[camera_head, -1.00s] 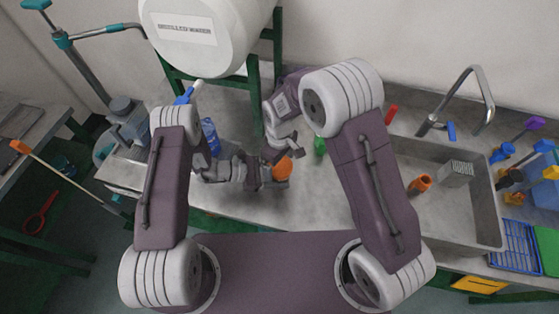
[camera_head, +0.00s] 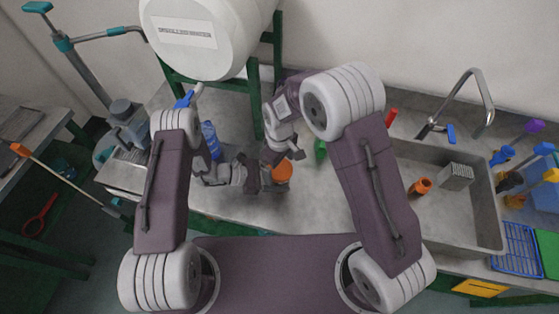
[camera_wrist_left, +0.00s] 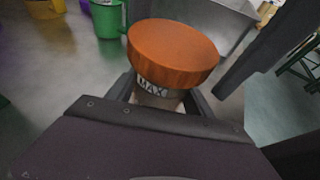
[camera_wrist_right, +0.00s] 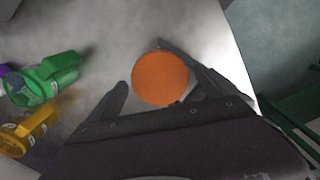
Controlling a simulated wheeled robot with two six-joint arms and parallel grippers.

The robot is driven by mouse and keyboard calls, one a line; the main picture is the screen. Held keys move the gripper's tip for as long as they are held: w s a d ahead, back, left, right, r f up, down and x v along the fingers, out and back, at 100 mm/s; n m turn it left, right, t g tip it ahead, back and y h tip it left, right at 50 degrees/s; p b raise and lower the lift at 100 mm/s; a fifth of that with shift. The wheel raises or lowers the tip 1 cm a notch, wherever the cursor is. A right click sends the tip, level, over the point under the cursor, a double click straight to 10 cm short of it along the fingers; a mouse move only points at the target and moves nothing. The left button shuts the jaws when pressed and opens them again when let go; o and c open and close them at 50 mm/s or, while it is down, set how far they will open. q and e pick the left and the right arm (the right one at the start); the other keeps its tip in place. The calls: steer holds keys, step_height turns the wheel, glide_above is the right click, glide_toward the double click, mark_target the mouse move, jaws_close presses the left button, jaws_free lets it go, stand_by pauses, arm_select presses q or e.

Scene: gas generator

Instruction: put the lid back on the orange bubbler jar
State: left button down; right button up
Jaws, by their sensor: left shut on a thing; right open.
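The orange lid (camera_head: 282,172) sits on top of the jar, which is mostly hidden in the head view. In the left wrist view the lid (camera_wrist_left: 172,52) rests level on the jar (camera_wrist_left: 157,92), whose "MAX" marking shows just under its rim. My left gripper (camera_head: 255,178) is shut on the jar's body below the lid. My right gripper (camera_head: 284,156) is open just above and behind the lid. In the right wrist view the round lid top (camera_wrist_right: 160,78) lies between its spread fingers, with the jar hidden beneath. Whether the fingers touch the lid is unclear.
A blue bottle (camera_head: 211,140) stands left of the jar. A green item (camera_head: 320,150) stands to the right, before the sink (camera_head: 440,215), which holds an orange item (camera_head: 420,186). The water tank's green stand (camera_head: 257,100) rises behind.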

step_height(320, 180, up, 12)
steer(key=shift+f, duration=0.15)
arm_select(q)
steer(key=shift+c, duration=1.5)
jaws_free()
steer(key=b+v, duration=0.1)
steer(key=v, duration=0.7)
steer(key=shift+s+a+r+b, duration=0.1)
steer(key=shift+a+r+b, duration=0.2)
steer(key=shift+a, duration=0.2)
arm_select(e)
steer(key=shift+f, duration=0.85)
